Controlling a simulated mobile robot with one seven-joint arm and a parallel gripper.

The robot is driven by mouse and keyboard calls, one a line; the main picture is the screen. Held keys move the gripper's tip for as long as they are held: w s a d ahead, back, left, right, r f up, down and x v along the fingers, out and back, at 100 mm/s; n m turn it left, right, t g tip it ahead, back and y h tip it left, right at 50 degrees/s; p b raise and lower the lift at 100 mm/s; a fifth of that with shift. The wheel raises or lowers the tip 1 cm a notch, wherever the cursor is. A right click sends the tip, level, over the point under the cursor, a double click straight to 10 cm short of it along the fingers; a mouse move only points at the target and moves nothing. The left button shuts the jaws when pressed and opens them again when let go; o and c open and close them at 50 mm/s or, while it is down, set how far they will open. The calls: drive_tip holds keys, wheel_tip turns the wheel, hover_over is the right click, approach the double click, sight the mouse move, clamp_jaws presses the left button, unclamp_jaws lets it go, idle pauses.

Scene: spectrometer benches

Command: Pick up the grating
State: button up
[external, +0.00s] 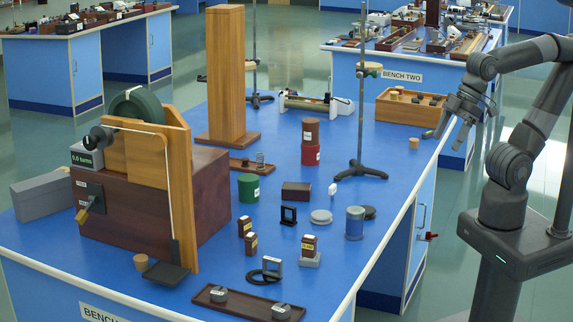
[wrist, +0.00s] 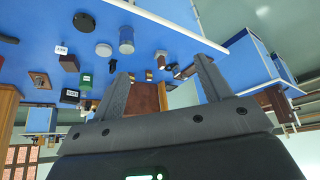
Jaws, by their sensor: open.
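I cannot tell for certain which one is the grating. My gripper (external: 451,126) is open and empty, held in the air off the bench's right edge, well apart from both frames. In the wrist view its two spread fingers (wrist: 162,68) show with nothing held between them. The framed plates are too small there to pick out surely.
A blue-grey cylinder (external: 355,223), grey disc (external: 321,216), small labelled blocks (external: 310,243) and a dark tray (external: 249,302) crowd the frames. A tall rod stand (external: 361,170) and wooden box (external: 411,108) stand behind. A large brown apparatus (external: 150,200) fills the left.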

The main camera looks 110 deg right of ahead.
drive_tip(key=n+g+y, duration=0.2)
drive_tip(key=n+y, duration=0.1)
drive_tip(key=n, duration=0.6)
hover_over(273, 276)
drive_tip(key=s+d, duration=0.2)
drive_tip(key=d, duration=0.1)
drive_tip(key=f, duration=2.3)
drive_tip(key=shift+s+a, duration=0.2)
drive_tip(key=shift+a, duration=0.05)
drive_tip(key=shift+w+a+x, duration=0.15)
drive_tip(key=shift+x, duration=1.2)
drive_tip(key=shift+w+a+x, duration=0.1)
drive_tip(key=shift+w+x, duration=0.05)
drive_tip(key=shift+x, duration=1.2)
drive_tip(key=shift+r, duration=0.2)
drive_tip(key=shift+c, duration=0.3)
